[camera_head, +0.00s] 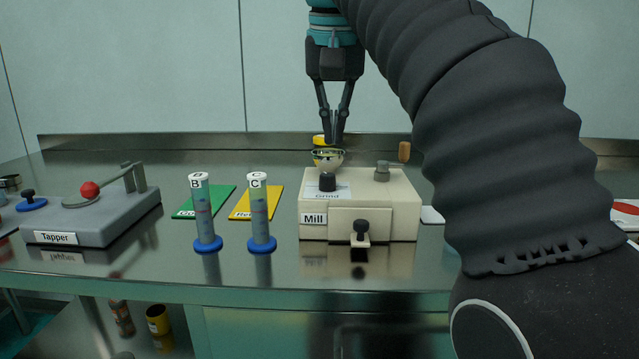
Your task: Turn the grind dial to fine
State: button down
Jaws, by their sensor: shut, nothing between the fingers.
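The cream box labelled Mill (390,213) stands on the steel bench right of centre. Its black grind dial (327,182) sits on the top left, on a light plate marked Grind (330,197). I cannot read the dial's setting from here. My gripper (333,142) points down above and slightly behind the dial, with its fingertips together and empty. The fingertips appear apart from the dial, near a small metal bowl (327,158) at the mill's back left.
Two tubes, B (201,210) and C (258,210), stand on blue bases left of the mill. Green (196,209) and yellow (243,213) mats lie behind them. The grey Tapper (110,216) is at left. A grey knob (382,172) and black front knob (360,228) stick out from the mill.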

jog(key=shift+d+f+b, duration=0.15)
jog(key=shift+f+b, duration=1.6)
jog(key=shift+f, duration=1.65)
jog(key=shift+w+r+p, duration=0.1)
jog(key=shift+p, duration=0.3)
jog(key=shift+a+p, duration=0.85)
jog(key=shift+p, duration=0.5)
jog(key=shift+a, duration=0.3)
jog(key=shift+s+a, duration=0.1)
jog(key=shift+s, duration=0.15)
jog(key=v, duration=0.2)
jog(key=w+v, duration=0.1)
jog(key=v, duration=0.2)
jog(key=shift+r, duration=0.45)
